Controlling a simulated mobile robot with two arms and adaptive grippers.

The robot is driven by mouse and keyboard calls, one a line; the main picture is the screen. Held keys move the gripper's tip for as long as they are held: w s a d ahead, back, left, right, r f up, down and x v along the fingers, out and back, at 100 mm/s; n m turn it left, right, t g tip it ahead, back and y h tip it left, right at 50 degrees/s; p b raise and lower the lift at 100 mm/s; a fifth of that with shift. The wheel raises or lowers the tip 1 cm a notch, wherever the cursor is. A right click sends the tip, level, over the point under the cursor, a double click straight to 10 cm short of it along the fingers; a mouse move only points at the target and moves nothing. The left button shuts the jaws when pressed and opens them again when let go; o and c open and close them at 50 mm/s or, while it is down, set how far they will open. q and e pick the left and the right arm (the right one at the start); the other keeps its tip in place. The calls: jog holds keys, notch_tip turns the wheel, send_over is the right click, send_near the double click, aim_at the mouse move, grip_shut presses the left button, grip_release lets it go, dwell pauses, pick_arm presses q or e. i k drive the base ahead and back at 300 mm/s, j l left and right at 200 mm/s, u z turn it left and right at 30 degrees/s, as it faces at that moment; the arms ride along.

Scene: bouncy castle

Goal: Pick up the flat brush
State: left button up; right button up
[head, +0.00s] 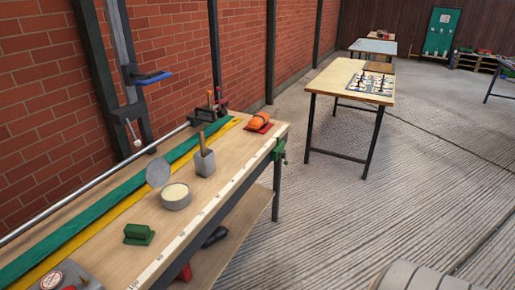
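A slim brown handle (202,142) stands upright out of a grey block-shaped holder (205,164) on the long workbench (105,237) at left. It may be the flat brush, but its lower end is hidden, so I cannot tell. No other brush can be made out clearly. Neither of my grippers is in view.
Beside the holder are an open round tin (176,197) of pale paste with a grey disc (158,172) at its rim, and a green block (139,234). An orange item (259,120) lies farther along.

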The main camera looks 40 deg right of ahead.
aim_at(201, 134)
jog(key=z, duration=1)
